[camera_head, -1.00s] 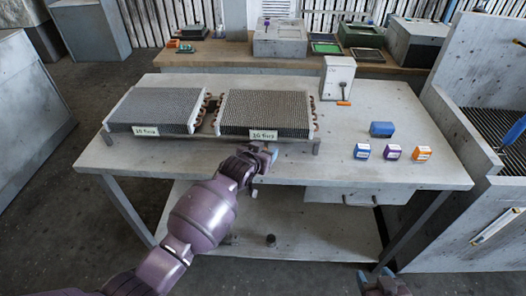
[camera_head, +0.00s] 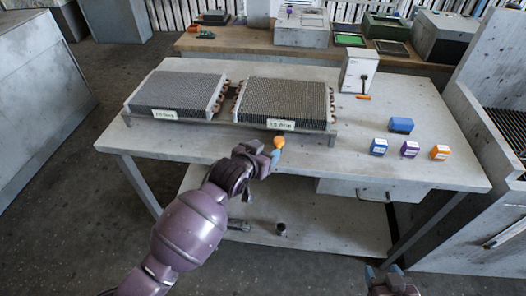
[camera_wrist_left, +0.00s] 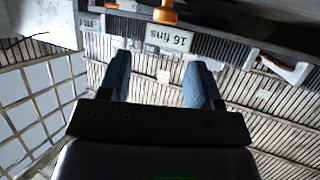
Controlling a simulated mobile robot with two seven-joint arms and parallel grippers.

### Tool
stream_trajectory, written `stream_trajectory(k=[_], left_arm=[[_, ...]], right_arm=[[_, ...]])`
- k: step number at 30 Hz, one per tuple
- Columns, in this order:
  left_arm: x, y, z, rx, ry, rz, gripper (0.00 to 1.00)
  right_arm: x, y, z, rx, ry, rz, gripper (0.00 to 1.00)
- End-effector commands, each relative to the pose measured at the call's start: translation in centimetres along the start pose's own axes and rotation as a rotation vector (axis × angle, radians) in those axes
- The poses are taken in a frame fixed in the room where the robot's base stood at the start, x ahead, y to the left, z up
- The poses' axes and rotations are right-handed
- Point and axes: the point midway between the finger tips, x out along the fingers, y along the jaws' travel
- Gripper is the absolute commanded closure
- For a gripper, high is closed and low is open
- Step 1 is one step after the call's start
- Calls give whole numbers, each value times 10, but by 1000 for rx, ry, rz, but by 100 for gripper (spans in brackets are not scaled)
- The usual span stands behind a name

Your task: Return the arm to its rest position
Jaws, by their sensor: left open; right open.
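My left gripper (camera_head: 262,156) is open at the front edge of the grey table (camera_head: 400,165), in front of the right finned block (camera_head: 285,100). In the left wrist view its blue-padded fingers (camera_wrist_left: 158,85) are spread with nothing between them. A small orange knob-like thing (camera_head: 279,143) shows just beyond the fingertips, below the block's label (camera_head: 281,124). It also shows in the left wrist view (camera_wrist_left: 165,12), by a label reading "16 fins" (camera_wrist_left: 168,38). My right gripper (camera_head: 392,284) is open at the bottom edge, partly cut off.
A left finned block (camera_head: 178,90) stands beside the right one on a low rack. Blue, purple and orange small boxes (camera_head: 410,149) and a blue block (camera_head: 401,125) lie on the right.

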Motion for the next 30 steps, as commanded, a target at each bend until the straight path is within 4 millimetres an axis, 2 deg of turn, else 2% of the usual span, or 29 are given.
stream_trajectory(k=[6,20,23,24,27,30], left_arm=[[-6,0,0,0,-1,0,42],[-6,0,0,4,2,0,42],[-6,0,-6,23,32,1,42],[-8,0,-14,34,62,-1,42],[-19,-14,-34,53,144,-31,42],[-36,-33,-24,45,178,-76,42]], right_arm=[[1,0,-3,-1,5,-1,43],[4,0,-7,-6,14,-3,43],[4,0,-8,-6,14,-2,43],[4,0,-8,-6,14,-3,43],[4,0,-8,-6,14,-3,43],[3,1,-7,-6,14,-2,43]])
